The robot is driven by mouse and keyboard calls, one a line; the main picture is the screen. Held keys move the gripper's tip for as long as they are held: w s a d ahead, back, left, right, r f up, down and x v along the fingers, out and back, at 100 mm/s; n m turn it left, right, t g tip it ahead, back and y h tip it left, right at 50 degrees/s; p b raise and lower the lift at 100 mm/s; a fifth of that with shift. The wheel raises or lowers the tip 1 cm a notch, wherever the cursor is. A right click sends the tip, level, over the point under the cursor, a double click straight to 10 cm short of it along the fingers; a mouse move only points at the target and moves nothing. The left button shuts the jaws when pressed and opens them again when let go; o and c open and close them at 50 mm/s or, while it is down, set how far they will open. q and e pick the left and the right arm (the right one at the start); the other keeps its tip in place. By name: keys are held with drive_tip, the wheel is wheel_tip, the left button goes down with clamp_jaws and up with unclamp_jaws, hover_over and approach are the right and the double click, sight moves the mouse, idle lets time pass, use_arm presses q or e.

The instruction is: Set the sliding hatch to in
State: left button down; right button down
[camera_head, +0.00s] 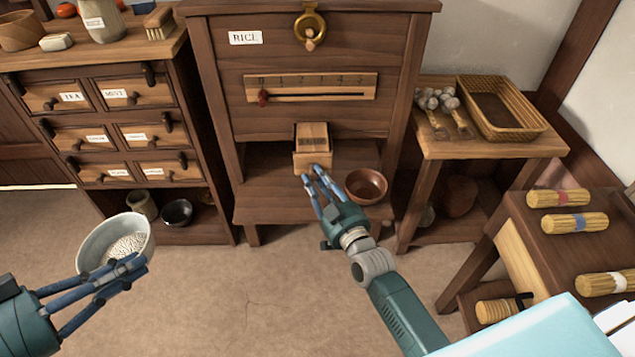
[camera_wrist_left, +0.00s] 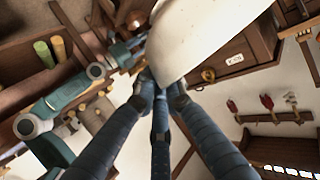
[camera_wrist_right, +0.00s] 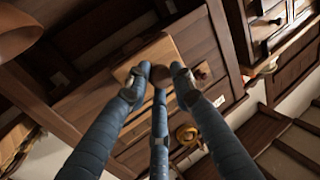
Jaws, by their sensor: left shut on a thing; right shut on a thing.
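The sliding hatch (camera_head: 313,137) is a small pale wooden box-like piece under the front of the rice bin (camera_head: 222,92). It also shows in the right wrist view (camera_wrist_right: 158,52). My right gripper (camera_head: 318,170) is at the front of the hatch, and its fingers are shut on it. The bowl fills the top of the left wrist view (camera_wrist_left: 200,35).
A brown bowl (camera_head: 366,187) stands on the bin's lower shelf, right of the hatch. A drawer cabinet (camera_head: 85,77) stands left. A side table (camera_head: 500,146) with a wicker tray (camera_head: 540,128) stands right. The floor before the bin is clear.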

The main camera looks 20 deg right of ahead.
drive_tip(key=c, duration=1.7)
unclamp_jaws()
drive_tip(key=shift+w+d+r, duration=0.1)
drive_tip(key=shift+w+r, duration=0.1)
drive_tip(key=shift+r, duration=0.3)
use_arm(q)
drive_tip(key=shift+w, duration=0.15)
use_arm(e)
drive_tip(key=shift+o, duration=1.1)
drive_tip(key=shift+f, duration=0.2)
drive_tip(key=shift+s+f, duration=0.15)
drive_tip(key=shift+s, duration=0.2)
drive_tip(key=s+d, duration=0.1)
drive_tip(key=s, duration=1)
drive_tip(key=shift+d, duration=0.15)
drive_tip(key=shift+s, duration=0.1)
